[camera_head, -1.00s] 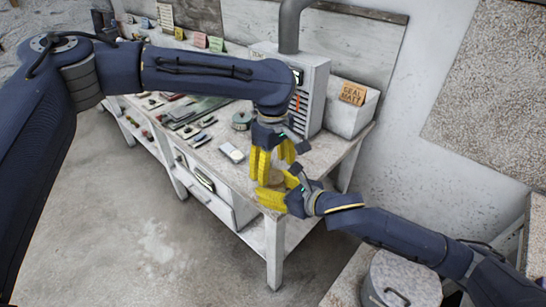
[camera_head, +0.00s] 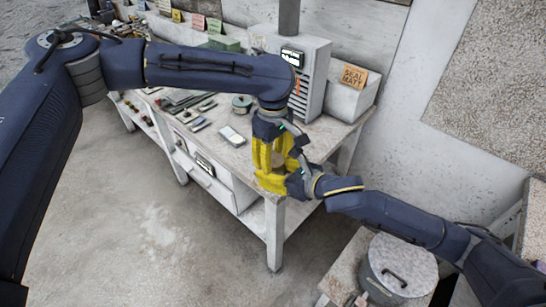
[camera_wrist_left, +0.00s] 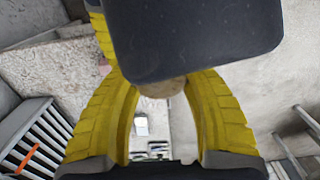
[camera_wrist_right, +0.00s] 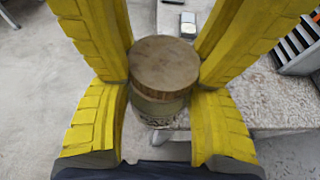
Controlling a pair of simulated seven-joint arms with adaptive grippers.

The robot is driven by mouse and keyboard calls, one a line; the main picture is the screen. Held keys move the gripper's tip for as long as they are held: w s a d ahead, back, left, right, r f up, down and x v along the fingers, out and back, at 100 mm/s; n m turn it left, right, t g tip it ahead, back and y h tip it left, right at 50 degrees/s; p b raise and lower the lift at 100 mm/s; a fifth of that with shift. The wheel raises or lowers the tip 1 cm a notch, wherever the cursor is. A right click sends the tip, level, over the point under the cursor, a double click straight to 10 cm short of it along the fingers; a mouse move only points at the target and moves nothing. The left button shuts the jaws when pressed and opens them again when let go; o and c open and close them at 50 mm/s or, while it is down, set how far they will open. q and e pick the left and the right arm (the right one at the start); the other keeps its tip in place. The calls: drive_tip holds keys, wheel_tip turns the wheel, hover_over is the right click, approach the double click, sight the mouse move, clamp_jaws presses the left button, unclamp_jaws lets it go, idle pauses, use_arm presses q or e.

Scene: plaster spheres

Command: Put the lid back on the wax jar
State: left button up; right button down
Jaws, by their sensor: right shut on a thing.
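The wax jar (camera_wrist_right: 158,106) is a squat greenish-grey vessel with a marked lower part, seen in the right wrist view. Its round brown wooden lid (camera_wrist_right: 164,64) sits directly above the jar's mouth. I cannot tell whether it is fully seated. My right gripper (camera_wrist_right: 158,118) is shut on the jar from the side. My left gripper (camera_head: 273,163) points down from above, its yellow fingers on both sides of the lid, touching or very close. In the left wrist view, the lid (camera_wrist_left: 163,88) shows between its fingertips, partly hidden by my right gripper's dark body.
Both grippers are over the front right corner of the pale workbench (camera_head: 235,160). A small white-framed device (camera_head: 231,135) and a round greenish tin (camera_head: 242,104) lie behind. A vented grey unit (camera_head: 305,75) and a white bin (camera_head: 348,95) stand at the back. A lidded bucket (camera_head: 398,268) stands lower right.

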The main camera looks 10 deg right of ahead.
use_arm(q)
drive_tip(key=c, duration=0.6)
drive_tip(key=o, duration=1.2)
drive_tip(key=shift+r, duration=2.25)
drive_tip(key=shift+o, duration=0.4)
drive_tip(key=shift+r, duration=1.75)
drive_tip(key=shift+f, duration=4)
